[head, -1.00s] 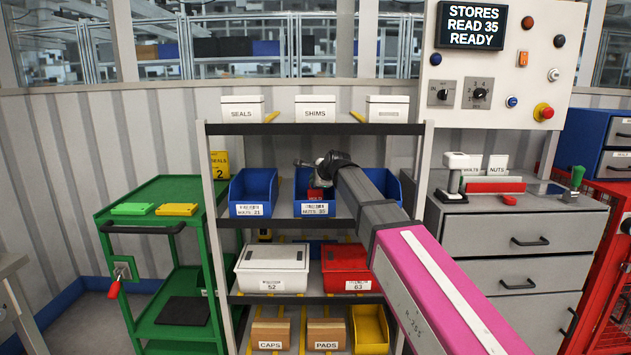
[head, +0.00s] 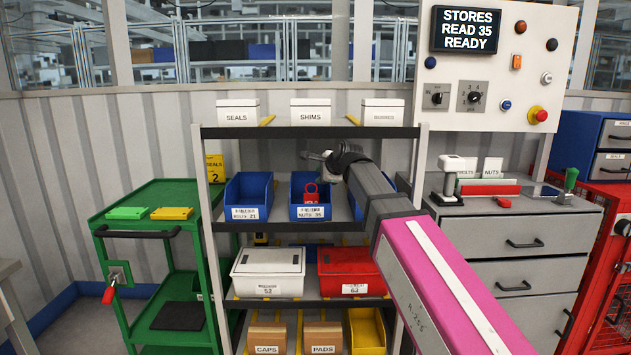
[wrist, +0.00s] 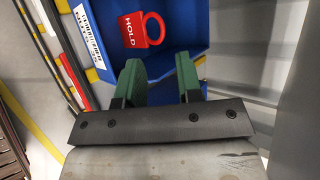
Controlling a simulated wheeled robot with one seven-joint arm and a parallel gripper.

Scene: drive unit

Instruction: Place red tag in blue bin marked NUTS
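The red tag (head: 311,198), lettered HOLD and with a ring-shaped top, is inside the blue bin marked NUTS 35 (head: 309,212) on the rack's upper open shelf. In the wrist view the red tag (wrist: 142,30) lies against the blue inside of the NUTS bin (wrist: 190,20), clear of both fingers. My gripper (head: 322,163) is above and behind the bin's front. In the wrist view its two green fingers (wrist: 160,82) stand apart with nothing between them.
A blue bin labelled 21 (head: 248,195) stands left of the NUTS bin. White SEALS and SHIMS boxes (head: 310,112) stand on the rack top above. A white box (head: 268,270) and a red bin (head: 350,270) are below. The display (head: 466,29) reads STORES READ 35 READY.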

